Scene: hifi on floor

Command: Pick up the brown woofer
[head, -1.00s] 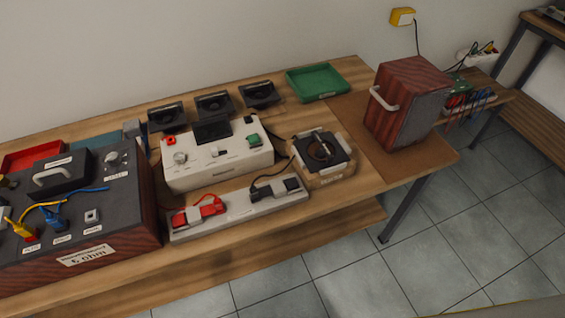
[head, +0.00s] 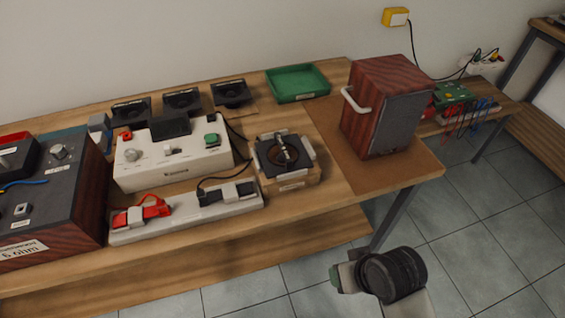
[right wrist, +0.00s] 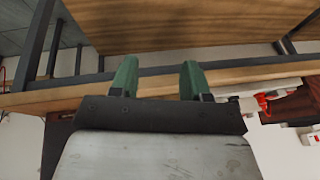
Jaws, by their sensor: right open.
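No part is clearly labelled as the brown woofer. A round driver with a brownish cone (head: 283,153) sits in a square fixture (head: 292,183) on the table, with a bar across it. A dark red-brown wooden speaker box (head: 386,107) with a white side handle and grey front stands on the table's right end. My right gripper (right wrist: 160,78) is open and empty, its two green fingers apart near the table edge. In the head view part of it (head: 337,276) shows low at the right, in front of the table. My left gripper is out of view.
Several things crowd the wooden table (head: 345,192): a white tester (head: 172,158), a power strip (head: 190,212), black drivers (head: 232,93), a green tray (head: 296,83) and a dark box (head: 45,205). A table leg (head: 392,218) stands below. The tiled floor at right is clear.

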